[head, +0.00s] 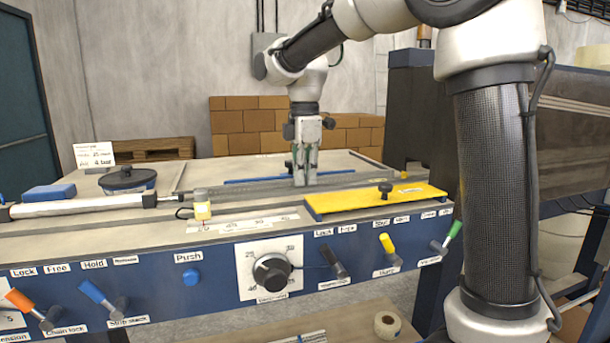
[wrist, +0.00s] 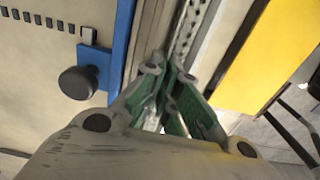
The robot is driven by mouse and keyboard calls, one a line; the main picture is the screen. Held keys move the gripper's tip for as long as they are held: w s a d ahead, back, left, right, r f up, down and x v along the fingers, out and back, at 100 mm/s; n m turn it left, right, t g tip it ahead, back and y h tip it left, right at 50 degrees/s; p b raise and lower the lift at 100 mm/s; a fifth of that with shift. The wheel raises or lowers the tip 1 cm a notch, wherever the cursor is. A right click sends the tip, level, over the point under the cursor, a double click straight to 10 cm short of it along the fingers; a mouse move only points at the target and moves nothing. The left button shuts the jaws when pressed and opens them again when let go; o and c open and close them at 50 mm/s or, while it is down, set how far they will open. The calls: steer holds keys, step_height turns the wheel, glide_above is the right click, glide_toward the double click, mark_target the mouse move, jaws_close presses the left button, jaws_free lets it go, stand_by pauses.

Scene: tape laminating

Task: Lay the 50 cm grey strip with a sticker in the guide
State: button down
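My gripper (head: 305,183) points down at the long grey guide channel (head: 250,190) that runs along the machine table. In the wrist view its green-lined fingers (wrist: 168,85) are close together over the channel, beside a perforated metal rail (wrist: 192,40). A light grey patch shows between the fingers, but I cannot tell whether it is a strip or part of the channel. No grey strip with a sticker can be made out clearly in the guide. Whether the fingertips touch the channel is unclear.
A yellow plate with a black knob (head: 385,187) lies right of my gripper. A blue bar (head: 245,180) with a knob (wrist: 80,83) runs behind the channel. Levers line the front panel.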

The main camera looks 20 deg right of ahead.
steer(key=shift+s+f, duration=0.1)
steer(key=shift+f, duration=0.15)
steer(key=c, duration=2.2)
jaws_free()
steer(key=o, duration=0.6)
steer(key=shift+f, duration=0.1)
steer(key=shift+o, duration=0.2)
steer(key=shift+r, duration=3.2)
